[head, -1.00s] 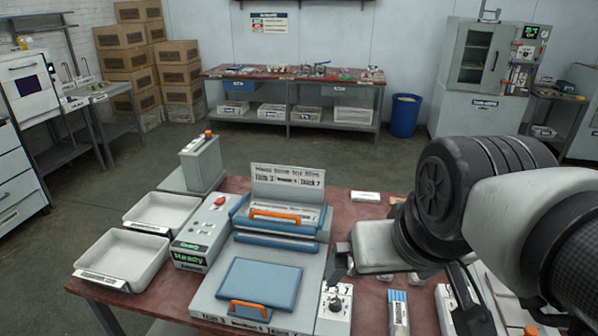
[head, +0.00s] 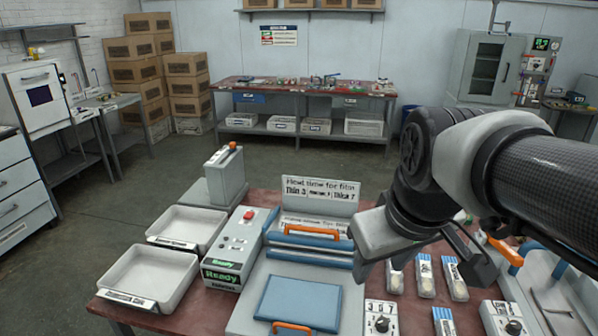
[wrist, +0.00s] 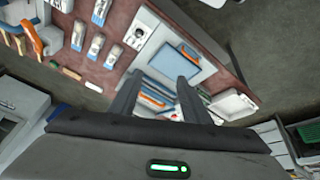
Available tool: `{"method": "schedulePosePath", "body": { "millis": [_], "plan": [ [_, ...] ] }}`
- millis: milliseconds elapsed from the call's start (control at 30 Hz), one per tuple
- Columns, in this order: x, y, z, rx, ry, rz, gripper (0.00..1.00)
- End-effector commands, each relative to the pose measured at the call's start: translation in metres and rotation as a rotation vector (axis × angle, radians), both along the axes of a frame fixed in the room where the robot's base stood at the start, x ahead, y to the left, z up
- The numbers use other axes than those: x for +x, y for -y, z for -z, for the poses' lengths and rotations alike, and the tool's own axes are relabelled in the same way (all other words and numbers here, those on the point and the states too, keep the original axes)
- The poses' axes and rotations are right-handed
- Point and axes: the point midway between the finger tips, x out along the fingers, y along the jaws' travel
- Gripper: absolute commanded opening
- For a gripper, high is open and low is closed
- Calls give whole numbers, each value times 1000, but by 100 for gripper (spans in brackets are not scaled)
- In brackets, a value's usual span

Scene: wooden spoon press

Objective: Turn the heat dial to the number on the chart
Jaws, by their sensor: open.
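The chart (head: 319,192) is an upright placard headed heat time for film; it reads Thin 3, a middle entry that looks like Medium 5, and Thick 7. It stands behind the sealing press (head: 297,305) with blue pads and orange handles. A white box with a black dial (head: 381,324) stands right of the press, partly cut off by the picture's bottom edge; its pointer is too small to read. The dial box also shows in the wrist view (wrist: 140,33). My gripper (wrist: 157,92) is open and empty, above the bench and apart from the dial.
A second dial box (head: 502,320) stands further right. Several film packs (head: 425,276) lie between and behind the boxes. A control box (head: 228,262) with a red button and a green Ready display stands left of the press, beside two white trays (head: 150,277).

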Motion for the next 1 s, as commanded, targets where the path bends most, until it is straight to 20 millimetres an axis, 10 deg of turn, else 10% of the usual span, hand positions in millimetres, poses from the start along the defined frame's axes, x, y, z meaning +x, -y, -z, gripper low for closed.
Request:
{"method": "schedulePosePath", "body": {
  "millis": [500, 1000],
  "plan": [
    [125, 92, 157, -185, -330, -764, 43],
    [138, 106, 226, -189, -365, -893, 43]
  ]
}}
